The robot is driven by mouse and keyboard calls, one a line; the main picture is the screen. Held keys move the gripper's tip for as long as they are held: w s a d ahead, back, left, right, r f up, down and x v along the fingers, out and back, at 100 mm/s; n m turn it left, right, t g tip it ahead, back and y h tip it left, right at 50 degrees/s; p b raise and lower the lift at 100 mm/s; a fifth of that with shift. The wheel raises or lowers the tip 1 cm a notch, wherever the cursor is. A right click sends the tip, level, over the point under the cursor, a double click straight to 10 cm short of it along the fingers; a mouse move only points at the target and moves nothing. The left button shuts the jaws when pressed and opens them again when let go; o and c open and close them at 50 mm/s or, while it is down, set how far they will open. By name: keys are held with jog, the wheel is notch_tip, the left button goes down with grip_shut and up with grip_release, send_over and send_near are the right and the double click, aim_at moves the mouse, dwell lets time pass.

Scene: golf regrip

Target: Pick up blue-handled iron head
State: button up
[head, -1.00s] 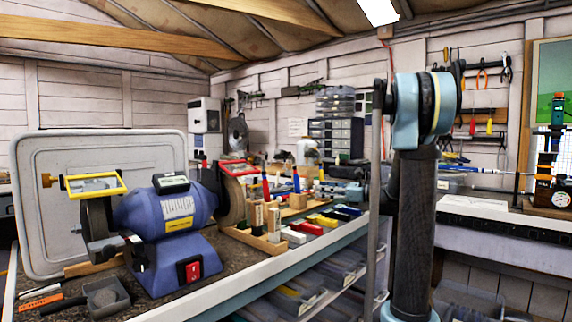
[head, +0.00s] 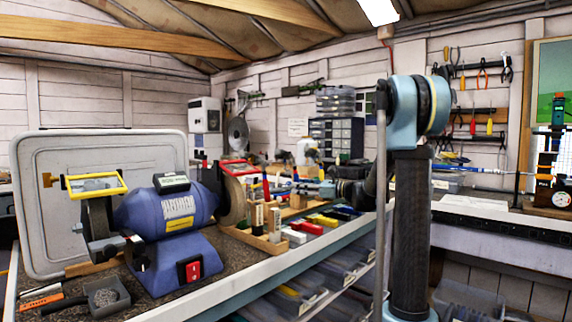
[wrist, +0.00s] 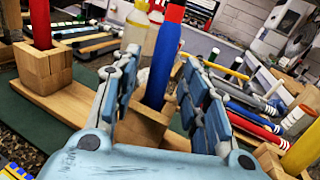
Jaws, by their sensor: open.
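A blue handle (wrist: 163,65) with a red top rises from a wooden block (wrist: 142,128) in the wrist view. I cannot make out an iron head on it. My gripper (wrist: 158,78) is open, with one finger on each side of the blue handle in the picture; contact with it cannot be told. In the head view my gripper (head: 326,188) is small, over the bench beside the upright handles, and partly hidden by my arm.
A red handle (wrist: 40,22) stands in another wooden block (wrist: 44,72) to the left. Several coloured bars (wrist: 255,115) lie to the right. A blue bench grinder (head: 175,225) stands on the bench's near left. Small drawers (head: 336,137) stand behind.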

jog(key=shift+x, duration=0.95)
grip_shut()
